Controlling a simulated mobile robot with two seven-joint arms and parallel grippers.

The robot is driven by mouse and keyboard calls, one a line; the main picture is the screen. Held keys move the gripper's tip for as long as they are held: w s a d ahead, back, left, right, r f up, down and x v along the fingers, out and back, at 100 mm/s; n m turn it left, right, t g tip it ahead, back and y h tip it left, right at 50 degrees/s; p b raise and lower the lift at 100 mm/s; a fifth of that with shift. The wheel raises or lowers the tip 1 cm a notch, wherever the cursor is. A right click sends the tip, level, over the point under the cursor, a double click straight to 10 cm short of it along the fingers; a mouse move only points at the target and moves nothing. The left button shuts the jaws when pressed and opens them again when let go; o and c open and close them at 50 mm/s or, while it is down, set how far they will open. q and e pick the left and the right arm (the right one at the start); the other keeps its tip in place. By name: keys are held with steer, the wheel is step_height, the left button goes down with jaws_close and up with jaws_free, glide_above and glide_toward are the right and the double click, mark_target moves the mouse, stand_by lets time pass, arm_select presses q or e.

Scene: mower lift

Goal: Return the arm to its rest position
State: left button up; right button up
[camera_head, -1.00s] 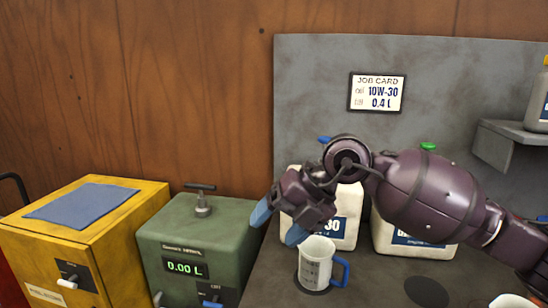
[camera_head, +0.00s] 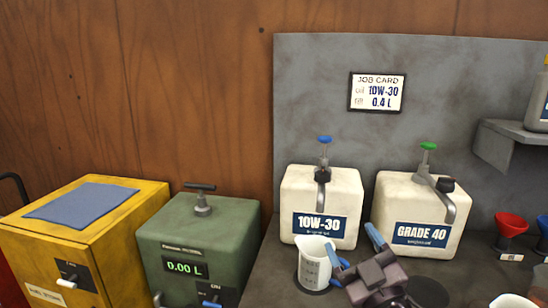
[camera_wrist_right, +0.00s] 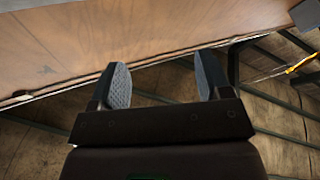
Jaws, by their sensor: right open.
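My right gripper (camera_head: 354,249) is low in the head view, at the front of the grey bench, its blue-tipped fingers apart. In the head view it overlaps the right side of the white measuring jug (camera_head: 312,264); whether they touch I cannot tell. The right wrist view shows the two grey finger pads (camera_wrist_right: 164,86) spread with nothing between them. Most of my right arm is below the frame. My left gripper is not in view.
White oil jugs marked 10W-30 (camera_head: 302,194) and GRADE 40 (camera_head: 392,205) stand behind the measuring jug. A green box (camera_head: 235,235) reading 0.00 L and a yellow box (camera_head: 115,240) stand at left. Red (camera_head: 511,225) and blue funnels are at right. The wrist view shows a wooden panel edge (camera_wrist_right: 130,62).

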steer(key=s+d+f+m+g+h, duration=0.4)
steer(key=d+f, duration=0.1)
steer(key=f, duration=0.3)
steer(key=s+d+f+m+g+h, duration=0.35)
steer(key=d+f, duration=0.25)
steer(key=f, duration=0.2)
steer(key=s+d+f+m+g, duration=0.1)
steer(key=s+f+g, duration=0.45)
steer(key=s, duration=0.45)
steer(key=s+d+f+m+g, duration=0.1)
steer(key=s+d+f+g, duration=0.1)
steer(key=s+f+g, duration=0.6)
steer(key=w+f+n+t, duration=0.1)
steer(key=w+f+t, duration=0.4)
steer(key=f+t, duration=0.3)
steer(key=shift+w+t, duration=0.4)
steer(key=shift+t, duration=1.2)
